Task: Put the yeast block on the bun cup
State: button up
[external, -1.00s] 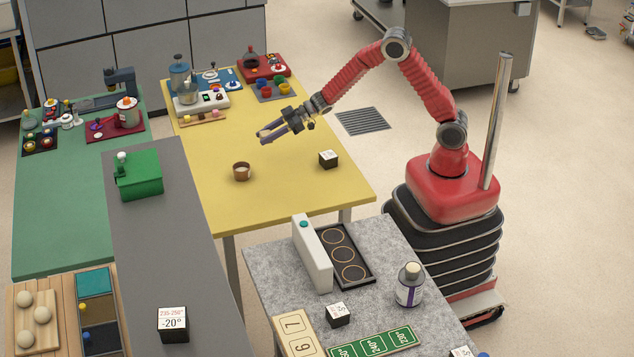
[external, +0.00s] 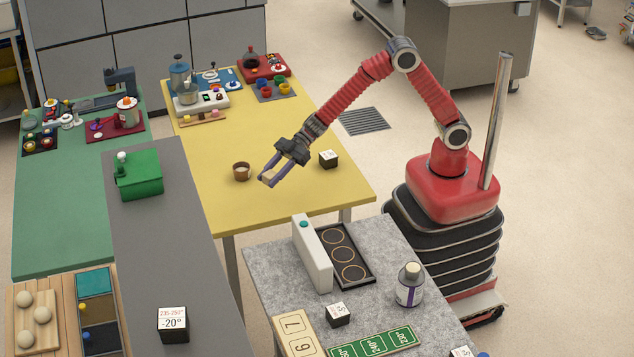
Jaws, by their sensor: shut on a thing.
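The bun cup (external: 241,172), small, brown and round with a pale inside, stands upright on the yellow table. My gripper (external: 267,180) is just right of it in the picture, pointing down and left, apart from the cup. It is shut on a small pale piece at its fingertips, which I take for the yeast block (external: 265,177). The fingers hide most of the block, so its shape is hard to tell. The height of the fingertips above the table is hard to judge.
A black-and-white marked cube (external: 328,159) stands on the yellow table (external: 310,195), close to the right of my gripper. Jars, trays and small bowls crowd the table's far end. A green box (external: 138,175) stands on the grey counter to the left.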

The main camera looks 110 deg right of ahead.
jog(key=s+a+r+n+g+y, duration=0.1)
jog(key=a+r+n+y, duration=0.1)
jog(key=a, duration=0.6)
jog(key=s+a+r+n+g+y, duration=0.1)
jog(key=a, duration=0.8)
notch_tip(320, 180, up, 9)
jog(key=n+g+y, duration=0.4)
jog(key=n+g, duration=0.5)
jog(key=g, duration=0.1)
send_over(413, 266)
jog(key=shift+s, duration=0.1)
jog(key=shift+f, duration=3.15)
jog(key=shift+f, duration=0.15)
jog(key=shift+f, duration=1.75)
